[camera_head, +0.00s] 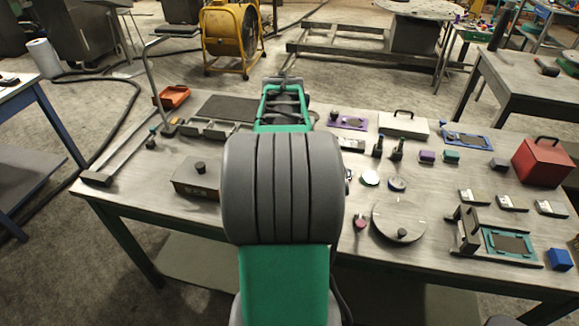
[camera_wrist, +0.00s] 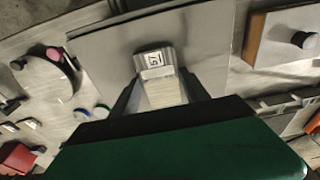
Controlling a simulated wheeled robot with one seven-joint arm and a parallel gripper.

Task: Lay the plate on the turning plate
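The plate (camera_wrist: 205,50) is a broad, flat grey sheet in the wrist view, with a raised light block (camera_wrist: 155,72) bearing a printed label. My gripper (camera_wrist: 160,95) has its dark fingers on both sides of this block and appears shut on it. I cannot tell the plate's height above the table. The turning plate (camera_head: 392,215) is a round grey disc with a black knob, right of my arm in the head view. Part of it shows at the left of the wrist view (camera_wrist: 48,85), apart from the plate. My arm hides the gripper and plate in the head view.
A pink-topped piece (camera_head: 360,222) stands at the turning plate's left edge. A box with a black knob (camera_head: 195,181) is left of my arm.

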